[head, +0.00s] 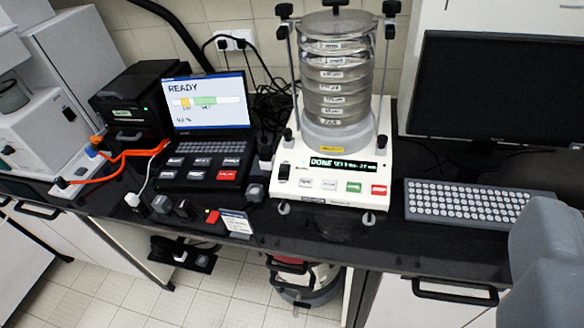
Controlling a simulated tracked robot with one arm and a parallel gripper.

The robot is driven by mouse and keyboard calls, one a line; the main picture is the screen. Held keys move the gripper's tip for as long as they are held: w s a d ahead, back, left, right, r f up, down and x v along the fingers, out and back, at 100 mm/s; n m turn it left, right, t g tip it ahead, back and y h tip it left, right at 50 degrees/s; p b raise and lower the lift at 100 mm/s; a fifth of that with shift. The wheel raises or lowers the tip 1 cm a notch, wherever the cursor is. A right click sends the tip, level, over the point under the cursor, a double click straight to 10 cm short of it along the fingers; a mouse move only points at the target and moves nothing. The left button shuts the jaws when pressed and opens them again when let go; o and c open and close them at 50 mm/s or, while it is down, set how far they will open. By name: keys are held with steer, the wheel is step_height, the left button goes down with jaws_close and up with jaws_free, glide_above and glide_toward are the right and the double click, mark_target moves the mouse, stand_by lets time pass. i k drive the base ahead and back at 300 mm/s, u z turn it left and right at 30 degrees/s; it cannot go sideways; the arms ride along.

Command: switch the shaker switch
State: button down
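The sieve shaker (300,160) stands on the black bench at the centre. It has a white base and a clamped stack of clear-walled sieves (336,75). Its display (343,164) is lit and begins with "DONE"; the smaller text is hard to read. Below the display is a row of white, green and red buttons (341,186). No gripper fingers show; a grey rounded part, probably of my arm, is at the lower right.
A laptop-like console (208,100) reading "READY" stands left of the shaker. A keyboard (465,203) and dark monitor (490,88) are to the right. A small sign (237,222) and small items line the bench's front edge. Orange cables (118,160) lie left. Floor shows in front.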

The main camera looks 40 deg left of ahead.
mark_target(283, 169)
steer(key=i, duration=0.9)
steer(key=u, duration=0.05)
